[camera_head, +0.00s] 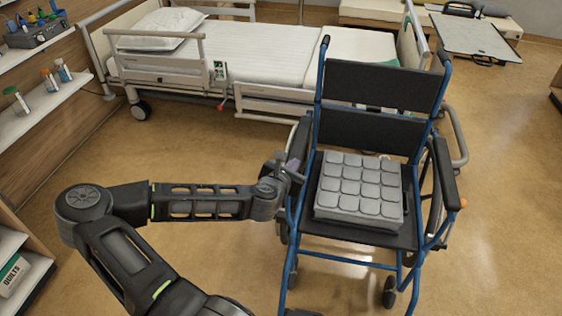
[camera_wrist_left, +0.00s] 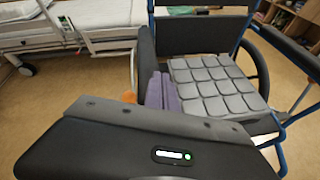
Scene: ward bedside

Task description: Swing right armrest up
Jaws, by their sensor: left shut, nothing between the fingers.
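A blue-framed wheelchair with a dark backrest (camera_head: 370,132) stands right of centre, facing me. Its armrest on the picture's left (camera_head: 300,139) is dark and lies down along the seat side; the wrist view shows this armrest too (camera_wrist_left: 147,58). An orange knob (camera_wrist_left: 128,97) shows at its front end. My left gripper (camera_head: 291,165) is at this front end, shut and empty. Its purple-grey fingers also show in the wrist view (camera_wrist_left: 162,90), beside the knob. I cannot tell whether they touch the armrest. The other armrest (camera_head: 445,172) is also down, with an orange knob at its front. My right gripper is out of view.
A grey segmented cushion (camera_head: 360,188) lies on the wheelchair seat. A bed (camera_head: 245,50) with side rails stands behind. Shelves with bottles (camera_head: 45,100) line the left side. An overbed table (camera_head: 470,36) is at the back right. Floor to the right is clear.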

